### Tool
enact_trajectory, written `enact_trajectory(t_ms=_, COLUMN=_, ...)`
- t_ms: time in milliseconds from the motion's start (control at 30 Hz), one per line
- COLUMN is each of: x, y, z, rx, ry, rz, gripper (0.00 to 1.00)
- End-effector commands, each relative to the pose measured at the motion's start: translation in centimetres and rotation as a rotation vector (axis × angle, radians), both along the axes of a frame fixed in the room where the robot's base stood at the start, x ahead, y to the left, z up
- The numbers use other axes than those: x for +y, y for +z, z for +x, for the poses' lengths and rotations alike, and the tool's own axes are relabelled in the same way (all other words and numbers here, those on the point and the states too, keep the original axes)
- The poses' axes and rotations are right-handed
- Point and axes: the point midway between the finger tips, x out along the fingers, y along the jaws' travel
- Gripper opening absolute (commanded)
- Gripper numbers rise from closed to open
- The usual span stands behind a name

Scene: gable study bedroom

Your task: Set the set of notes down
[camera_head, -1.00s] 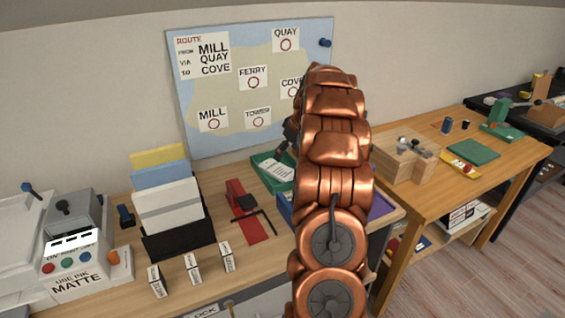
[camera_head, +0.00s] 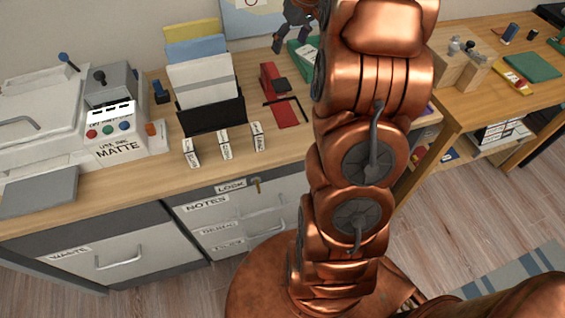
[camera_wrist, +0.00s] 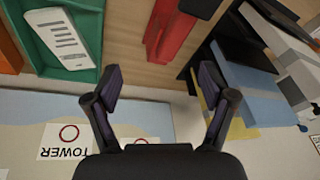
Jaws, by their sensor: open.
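A white printed stack, which looks like the set of notes (camera_wrist: 60,38), lies in the green tray (camera_wrist: 84,75) at the upper left of the wrist view. In the head view the green tray (camera_head: 294,47) stands at the back of the desk, partly hidden behind my arm, with the notes (camera_head: 308,54) showing white inside it. My gripper (camera_head: 291,45) is above the back of the desk, just left of the tray. In the wrist view my gripper (camera_wrist: 160,82) has its fingers spread wide, with nothing between them. It is apart from the notes.
A black holder (camera_head: 212,118) with white, blue and yellow papers stands left of a red stapler-like tool (camera_head: 271,78). Small labelled blocks (camera_head: 224,144) line the front. A printing machine (camera_head: 110,125) is at left. A second wooden table (camera_head: 480,105) stands right.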

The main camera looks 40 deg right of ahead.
Motion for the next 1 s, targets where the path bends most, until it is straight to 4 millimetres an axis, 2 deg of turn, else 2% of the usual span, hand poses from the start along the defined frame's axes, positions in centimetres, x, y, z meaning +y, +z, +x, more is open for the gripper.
enact_trajectory(t_ms=33, x=2.5, y=0.4, z=-0.7, rx=0.019, ry=0.009, rz=0.006, gripper=0.83)
enact_trajectory(t_ms=200, x=9.5, y=1.0, z=-3.9, rx=0.089, ry=0.013, rz=0.022, gripper=0.83)
enact_trajectory(t_ms=367, x=15.2, y=0.9, z=-7.9, rx=0.159, ry=0.014, rz=0.025, gripper=0.83)
enact_trajectory(t_ms=500, x=19.3, y=0.7, z=-12.0, rx=0.218, ry=0.009, rz=0.015, gripper=0.83)
enact_trajectory(t_ms=700, x=23.7, y=0.0, z=-18.6, rx=0.294, ry=0.000, rz=-0.015, gripper=0.83)
enact_trajectory(t_ms=800, x=25.3, y=-0.6, z=-22.1, rx=0.328, ry=-0.009, rz=-0.035, gripper=0.83)
enact_trajectory(t_ms=1000, x=27.1, y=-2.2, z=-28.6, rx=0.392, ry=-0.027, rz=-0.078, gripper=0.83)
